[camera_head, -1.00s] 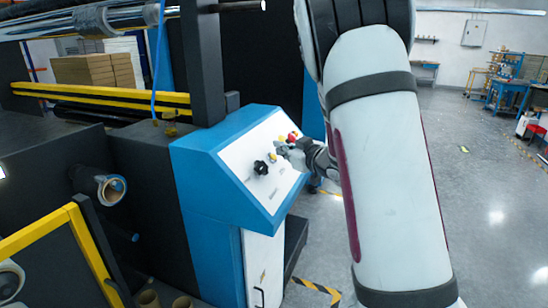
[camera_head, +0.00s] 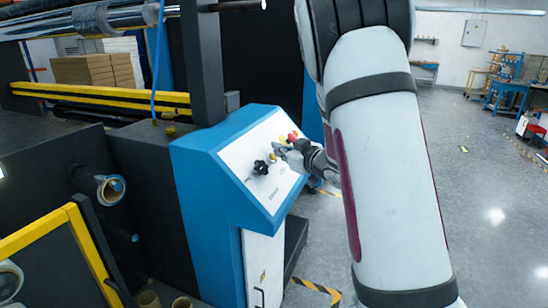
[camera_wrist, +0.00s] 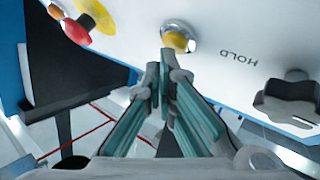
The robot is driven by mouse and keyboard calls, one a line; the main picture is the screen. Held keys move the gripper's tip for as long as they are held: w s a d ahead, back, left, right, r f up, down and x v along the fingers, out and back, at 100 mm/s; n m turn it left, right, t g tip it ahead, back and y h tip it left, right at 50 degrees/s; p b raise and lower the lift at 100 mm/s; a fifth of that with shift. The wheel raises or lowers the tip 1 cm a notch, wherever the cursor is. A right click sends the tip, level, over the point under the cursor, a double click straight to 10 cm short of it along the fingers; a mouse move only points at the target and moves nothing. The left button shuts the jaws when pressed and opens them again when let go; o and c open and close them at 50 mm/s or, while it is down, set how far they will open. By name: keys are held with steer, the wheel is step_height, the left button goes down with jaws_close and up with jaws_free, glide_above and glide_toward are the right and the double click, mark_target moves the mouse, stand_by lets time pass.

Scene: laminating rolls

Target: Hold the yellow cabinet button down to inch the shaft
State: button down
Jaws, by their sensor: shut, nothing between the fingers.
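The yellow button (camera_wrist: 176,41) sits in a round metal collar on the white sloping panel, beside the printed word HOLD. It also shows small in the head view (camera_head: 272,156), left of my gripper. My gripper (camera_wrist: 166,67) is shut and empty, with its fingertips at the lower edge of the button in the wrist view. The tips overlap the collar in the picture; I cannot tell whether they touch or press the button. In the head view my gripper (camera_head: 281,150) is over the cabinet panel (camera_head: 240,160), partly hidden by its own wrist.
A black knob (camera_wrist: 290,100) stands close on the right in the wrist view. A red button with a yellow base (camera_wrist: 88,18) and an orange button (camera_wrist: 56,10) are at upper left. The blue cabinet (camera_head: 210,190) adjoins the dark machine; open floor (camera_head: 490,180) lies to the right.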

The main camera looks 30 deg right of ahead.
steer(key=shift+w+a+f, duration=0.2)
steer(key=shift+f, duration=0.1)
stand_by(1.6)
stand_by(1.5)
steer(key=shift+s+d+r+p, duration=0.35)
steer(key=shift+s+r+p, duration=0.1)
steer(key=shift+r, duration=0.15)
steer(key=s+d+r+p, duration=0.2)
steer(key=r+p, duration=0.1)
steer(key=shift+s+d+r, duration=0.1)
steer(key=shift+s+r, duration=0.2)
steer(key=shift+s, duration=0.1)
stand_by(1.0)
